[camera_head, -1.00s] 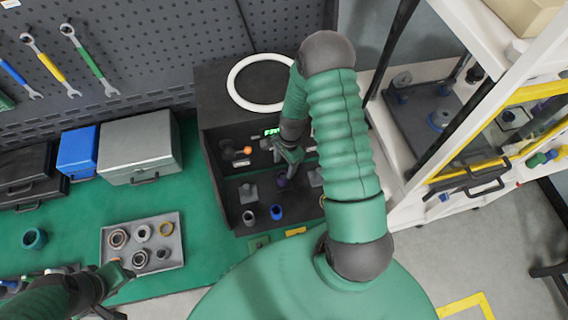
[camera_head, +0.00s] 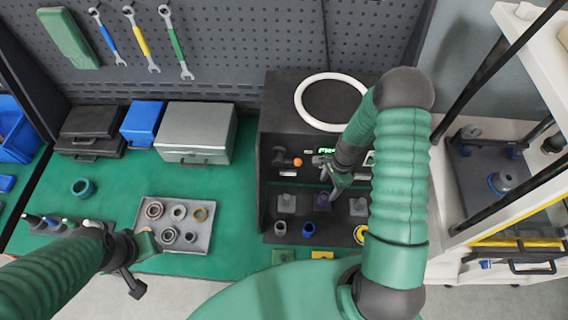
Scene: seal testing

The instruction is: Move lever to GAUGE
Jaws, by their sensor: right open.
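The black test station (camera_head: 262,170) stands on the green bench, with a lit green display (camera_head: 328,151) on its panel. An orange-tipped dark lever or knob (camera_head: 287,161) sticks out left of the display. My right gripper (camera_head: 332,196) is open and points down in front of the panel, below the display and right of the orange tip. It appears apart from the orange tip, and its arm hides the panel's right part. The GAUGE label cannot be read. My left gripper (camera_head: 143,264) is by the front of the parts tray; its jaw state is unclear.
A grey tray (camera_head: 207,243) with several rings lies left of the station. Blue and grey cases (camera_head: 194,132) stand behind it. Small grey, purple and blue parts (camera_head: 308,229) sit on the station's lower deck. A white ring (camera_head: 301,103) lies on its top. A white-framed rack is at right.

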